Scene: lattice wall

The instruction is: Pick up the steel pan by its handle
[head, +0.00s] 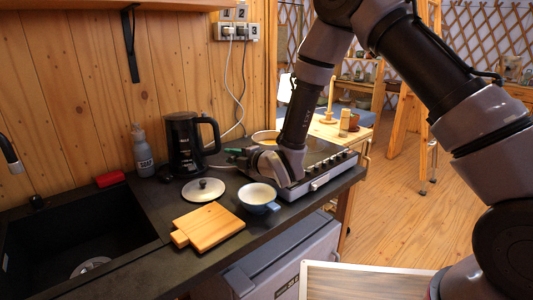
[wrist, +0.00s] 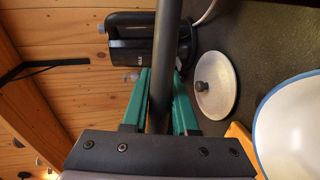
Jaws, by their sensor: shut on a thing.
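The steel pan (head: 264,134) sits at the back of the stove, with something orange inside it. My arm and gripper partly cover it in the head view. My gripper (wrist: 159,78) has green fingers, and they are shut on the pan's dark, rod-like handle (wrist: 165,30). The handle runs between the fingers in the wrist view, and the pan body is out of that view. In the head view my gripper (head: 236,151) is low beside the stove's left edge, and its grip on the handle is too small to make out.
A blue cup (head: 258,198), a lid (head: 203,190) and a wooden board (head: 208,227) stand on the dark counter near my gripper. A black kettle (head: 184,147) and a grey bottle (head: 142,152) stand by the wall. The sink (head: 75,240) is at left.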

